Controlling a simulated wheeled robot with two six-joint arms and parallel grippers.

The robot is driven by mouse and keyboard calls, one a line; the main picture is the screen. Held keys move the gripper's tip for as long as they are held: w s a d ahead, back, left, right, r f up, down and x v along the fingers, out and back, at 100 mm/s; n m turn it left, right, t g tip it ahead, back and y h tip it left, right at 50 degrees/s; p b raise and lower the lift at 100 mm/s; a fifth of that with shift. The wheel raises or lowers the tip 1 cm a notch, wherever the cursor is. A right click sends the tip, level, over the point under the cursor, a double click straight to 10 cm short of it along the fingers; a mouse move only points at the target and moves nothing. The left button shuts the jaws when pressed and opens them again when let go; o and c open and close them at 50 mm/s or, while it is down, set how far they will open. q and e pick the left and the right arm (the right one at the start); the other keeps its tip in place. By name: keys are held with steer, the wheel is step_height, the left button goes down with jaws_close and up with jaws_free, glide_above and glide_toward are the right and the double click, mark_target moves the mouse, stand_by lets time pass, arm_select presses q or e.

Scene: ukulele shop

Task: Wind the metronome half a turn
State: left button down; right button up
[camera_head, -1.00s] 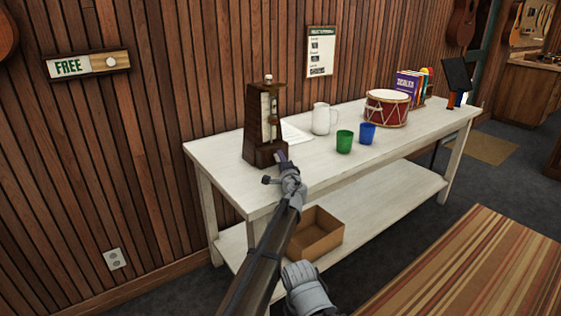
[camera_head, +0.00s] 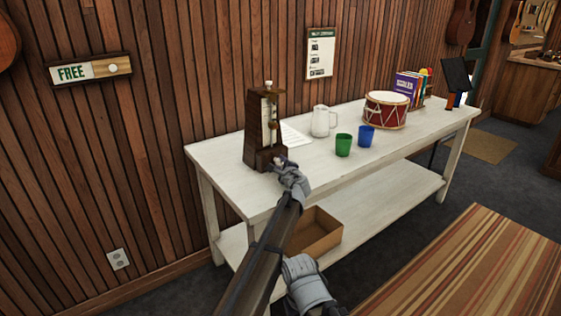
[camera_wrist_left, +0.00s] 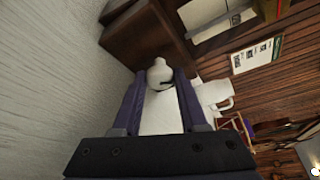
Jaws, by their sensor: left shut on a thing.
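The metronome (camera_head: 256,128) is a tall dark brown tapered wooden case with a pale front panel. It stands upright on the left end of the white table. My left gripper (camera_head: 281,162) is at the lower right side of its base. In the left wrist view, my left gripper (camera_wrist_left: 160,82) has its two fingers on either side of a small pale rounded winding knob (camera_wrist_left: 160,71) on the metronome's side (camera_wrist_left: 150,38), and is shut on it. The fingers hide part of the knob.
On the white table (camera_head: 310,175) are a paper sheet (camera_head: 294,134), a white jug (camera_head: 321,121), a green cup (camera_head: 343,145), a blue cup (camera_head: 366,136) and a red drum (camera_head: 386,110). An open cardboard box (camera_head: 315,233) sits on the lower shelf. The table's front middle is clear.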

arm_select(q)
steer(key=shift+m+p, duration=0.3)
steer(key=shift+m, duration=0.2)
arm_select(e)
steer(key=shift+r, duration=0.45)
arm_select(q)
steer(key=shift+g, duration=0.3)
arm_select(e)
steer(key=shift+r, duration=0.1)
arm_select(q)
steer(key=shift+c, duration=2.3)
jaws_free()
steer(key=shift+s, duration=0.1)
